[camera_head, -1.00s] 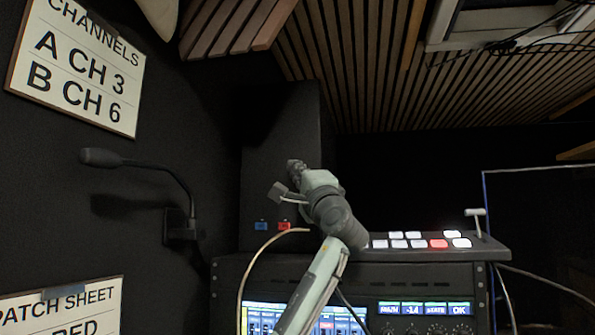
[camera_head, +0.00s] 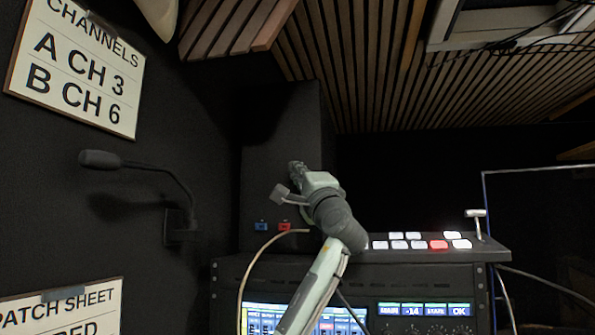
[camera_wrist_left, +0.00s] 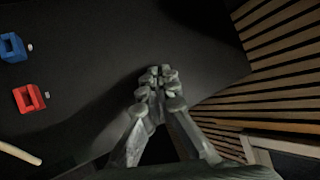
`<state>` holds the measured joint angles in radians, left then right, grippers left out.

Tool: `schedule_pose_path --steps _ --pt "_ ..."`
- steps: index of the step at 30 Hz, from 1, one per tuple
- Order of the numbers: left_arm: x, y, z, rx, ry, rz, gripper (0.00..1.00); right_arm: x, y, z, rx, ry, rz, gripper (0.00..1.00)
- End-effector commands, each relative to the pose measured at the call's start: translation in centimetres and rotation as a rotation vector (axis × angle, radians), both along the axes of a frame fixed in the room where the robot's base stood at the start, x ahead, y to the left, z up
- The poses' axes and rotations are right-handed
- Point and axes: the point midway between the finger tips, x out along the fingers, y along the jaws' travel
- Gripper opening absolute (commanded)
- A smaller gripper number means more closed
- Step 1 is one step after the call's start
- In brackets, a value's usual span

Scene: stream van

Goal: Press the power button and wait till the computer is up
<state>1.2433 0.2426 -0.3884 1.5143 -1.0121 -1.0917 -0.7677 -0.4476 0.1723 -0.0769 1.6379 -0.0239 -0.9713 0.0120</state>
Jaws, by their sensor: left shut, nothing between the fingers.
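A tall dark box (camera_head: 275,130), possibly the computer, stands on top of the equipment rack; its face also shows in the left wrist view (camera_wrist_left: 90,40). My left gripper (camera_head: 296,167) is in front of this face in the head view. In the left wrist view the gripper (camera_wrist_left: 158,76) has its fingers together with nothing between them, pointing at the dark face. I cannot tell whether the tips touch it. No power button can be made out; the fingers may hide it. My right gripper is not in view.
A blue connector (camera_head: 261,226) and a red connector (camera_head: 284,227) sit low on the box. A switch panel (camera_head: 480,249) with lit buttons is at the right. A lit screen (camera_head: 262,317) is below. A gooseneck microphone (camera_head: 150,165) stands out from the left wall.

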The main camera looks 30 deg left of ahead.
Motion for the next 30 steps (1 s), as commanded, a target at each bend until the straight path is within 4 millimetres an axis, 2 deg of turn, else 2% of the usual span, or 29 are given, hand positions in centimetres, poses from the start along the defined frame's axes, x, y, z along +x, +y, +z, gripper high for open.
schedule_pose_path --steps 30 --pt "0.82 0.24 0.0 0.0 0.0 0.001 0.0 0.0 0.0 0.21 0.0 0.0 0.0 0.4"
